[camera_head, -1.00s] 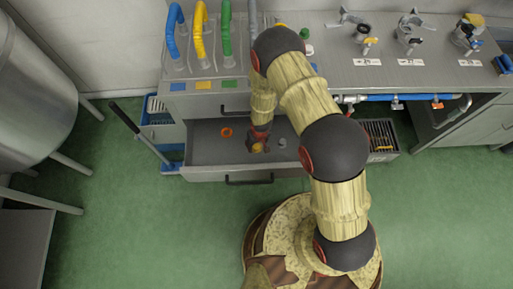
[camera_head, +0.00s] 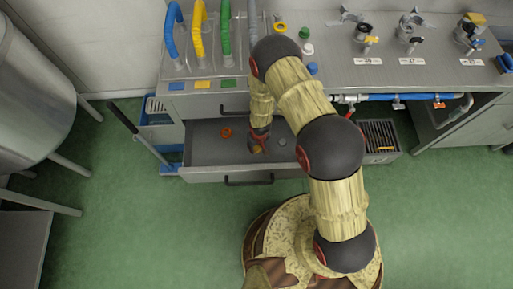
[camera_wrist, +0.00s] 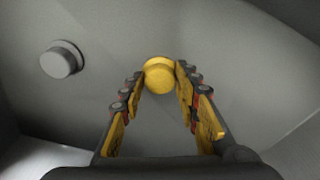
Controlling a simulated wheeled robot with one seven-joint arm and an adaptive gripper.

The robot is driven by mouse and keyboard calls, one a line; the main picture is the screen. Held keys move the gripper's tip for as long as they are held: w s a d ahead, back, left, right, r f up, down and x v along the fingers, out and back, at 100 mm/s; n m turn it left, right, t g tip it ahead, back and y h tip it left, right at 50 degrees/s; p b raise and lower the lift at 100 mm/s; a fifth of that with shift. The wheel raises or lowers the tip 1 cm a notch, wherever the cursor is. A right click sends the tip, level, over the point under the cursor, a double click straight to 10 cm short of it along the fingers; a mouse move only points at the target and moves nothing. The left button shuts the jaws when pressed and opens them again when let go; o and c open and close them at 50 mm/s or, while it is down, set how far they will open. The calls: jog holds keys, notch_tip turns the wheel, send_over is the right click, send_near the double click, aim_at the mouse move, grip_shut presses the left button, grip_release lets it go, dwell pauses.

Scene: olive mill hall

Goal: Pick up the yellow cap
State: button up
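The yellow cap (camera_wrist: 159,75) is a small round cap on the grey floor of the open drawer (camera_head: 205,148). In the wrist view it lies at the tips of my gripper (camera_wrist: 160,79), with one finger on each side. The fingers are apart; I cannot tell whether either touches the cap. In the head view my gripper (camera_head: 258,148) points down into the drawer, and its yellow finger pads and the cap are hard to tell apart there.
A grey cap (camera_wrist: 61,60) lies in the drawer, also seen in the head view (camera_head: 282,141). An orange ring (camera_head: 226,133) lies left of my gripper. The drawer's front wall (camera_head: 212,174) is close by. The worktop (camera_head: 345,75) above holds hoses, small caps and valves.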

jog(key=shift+s, duration=0.1)
jog(key=c, duration=0.4)
jog(key=shift+f, duration=0.1)
